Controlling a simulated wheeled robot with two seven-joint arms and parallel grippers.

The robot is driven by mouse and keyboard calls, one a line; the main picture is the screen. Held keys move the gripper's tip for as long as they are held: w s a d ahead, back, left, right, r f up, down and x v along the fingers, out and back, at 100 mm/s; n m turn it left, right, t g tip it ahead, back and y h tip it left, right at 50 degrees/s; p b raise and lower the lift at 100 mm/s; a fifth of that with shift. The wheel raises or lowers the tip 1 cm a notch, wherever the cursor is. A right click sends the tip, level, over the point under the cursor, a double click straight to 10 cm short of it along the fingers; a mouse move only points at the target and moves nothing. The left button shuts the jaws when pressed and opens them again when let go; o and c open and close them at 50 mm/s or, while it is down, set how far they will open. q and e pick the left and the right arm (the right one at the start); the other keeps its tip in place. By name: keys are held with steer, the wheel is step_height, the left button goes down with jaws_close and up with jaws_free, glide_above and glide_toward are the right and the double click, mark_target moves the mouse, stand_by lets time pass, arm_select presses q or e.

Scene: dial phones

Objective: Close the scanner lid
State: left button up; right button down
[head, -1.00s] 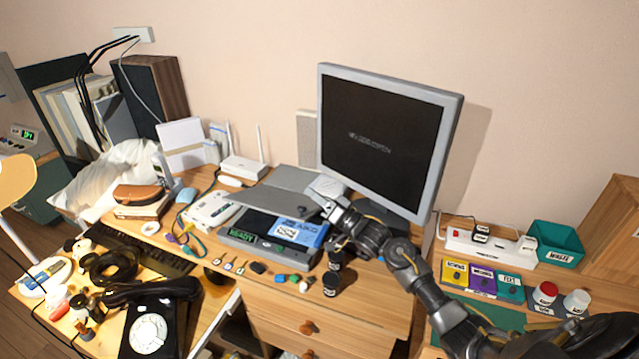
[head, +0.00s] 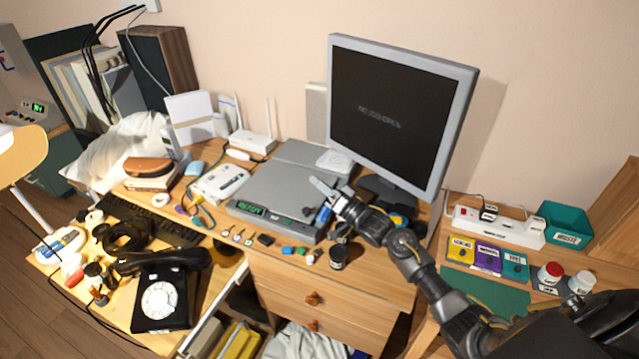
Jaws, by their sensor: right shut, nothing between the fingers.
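The grey scanner (head: 262,222) sits on the desk in front of the monitor. Its flat grey lid (head: 283,190) lies down over the bed, and no raised gap shows from here. A green display shows on its front face. My right gripper (head: 322,190) is at the lid's right edge, shut and empty, with its fingertips pointing left over the lid. I cannot tell if they touch it. A small blue piece (head: 324,215) shows beside the gripper at the scanner's right side. My left gripper is not in view.
The monitor (head: 400,115) stands close behind my right arm. A white router (head: 252,142) is behind the scanner. Small bottles (head: 338,256) and coloured bits lie in front. A black dial phone (head: 160,297) is at the front left.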

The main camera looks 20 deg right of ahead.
steer(key=s+a+r, duration=0.2)
steer(key=s+r, duration=0.4)
steer(key=s+a+r, duration=0.3)
steer(key=s+r, duration=0.4)
steer(key=shift+a+b, duration=0.25)
steer(key=shift+b, duration=0.1)
steer(key=shift+a, duration=0.1)
